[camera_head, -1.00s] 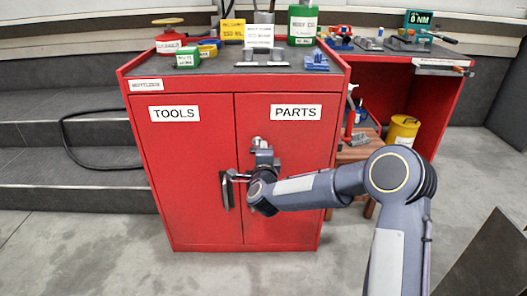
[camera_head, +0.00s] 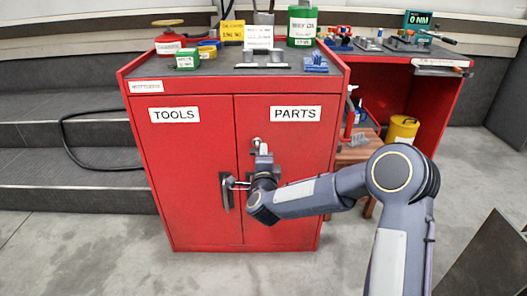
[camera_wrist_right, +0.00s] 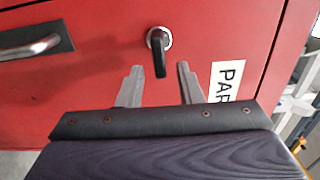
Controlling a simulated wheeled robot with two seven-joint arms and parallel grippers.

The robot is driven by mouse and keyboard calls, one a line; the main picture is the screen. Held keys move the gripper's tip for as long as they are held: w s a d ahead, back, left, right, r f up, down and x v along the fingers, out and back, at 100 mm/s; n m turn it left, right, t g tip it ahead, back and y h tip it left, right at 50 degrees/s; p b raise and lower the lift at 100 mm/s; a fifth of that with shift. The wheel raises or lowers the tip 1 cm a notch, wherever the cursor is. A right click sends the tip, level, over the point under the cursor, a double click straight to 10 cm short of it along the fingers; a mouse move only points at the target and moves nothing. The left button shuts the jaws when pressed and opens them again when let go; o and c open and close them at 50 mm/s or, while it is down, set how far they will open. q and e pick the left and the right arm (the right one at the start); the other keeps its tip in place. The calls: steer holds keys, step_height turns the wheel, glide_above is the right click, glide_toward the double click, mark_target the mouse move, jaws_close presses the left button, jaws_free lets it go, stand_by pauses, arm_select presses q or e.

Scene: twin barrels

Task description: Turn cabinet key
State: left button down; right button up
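The red cabinet (camera_head: 190,160) stands ahead with two closed doors labelled TOOLS and PARTS. The cabinet key (camera_wrist_right: 159,60) has a dark grip and sits in a round silver lock (camera_wrist_right: 158,37) on the PARTS door; the lock also shows in the head view (camera_head: 256,142). My right gripper (camera_head: 263,151) is just below the lock in the head view. In the wrist view my right gripper (camera_wrist_right: 158,69) is open, its fingertips on either side of the key's end with gaps on both sides. Whether the key lies between them in depth I cannot tell. My left gripper is out of view.
A door handle (camera_head: 226,191) is close to my right gripper and also shows in the wrist view (camera_wrist_right: 28,45). Cans and small tools stand on the cabinet top. A red workbench (camera_head: 440,100) and a yellow bucket (camera_head: 402,130) are to the right.

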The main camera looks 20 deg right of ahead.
steer(key=p+v, duration=0.1)
steer(key=v, duration=0.4)
steer(key=shift+s, duration=0.2)
steer(key=s+r+n+g+y+p, duration=0.1)
steer(key=s+r+n+g+y, duration=0.2)
steer(key=s+r+n+y, duration=0.55)
steer(key=s+f+n+g+p, duration=0.1)
steer(key=s+f+n+g, duration=0.2)
steer(key=s, duration=0.6)
steer(key=s+d+f+n+g, duration=0.1)
steer(key=s+f+n+g, duration=0.2)
steer(key=s, duration=0.7)
steer(key=s+f+n+g+p, duration=0.1)
steer(key=s+n+g, duration=0.3)
steer(key=s, duration=0.5)
step_height(320, 180, up, 38)
steer(key=n+t+p, duration=0.1)
steer(key=p, duration=3.6)
steer(key=shift+p, duration=0.35)
steer(key=shift+s+d, duration=0.1)
steer(key=shift+s, duration=0.05)
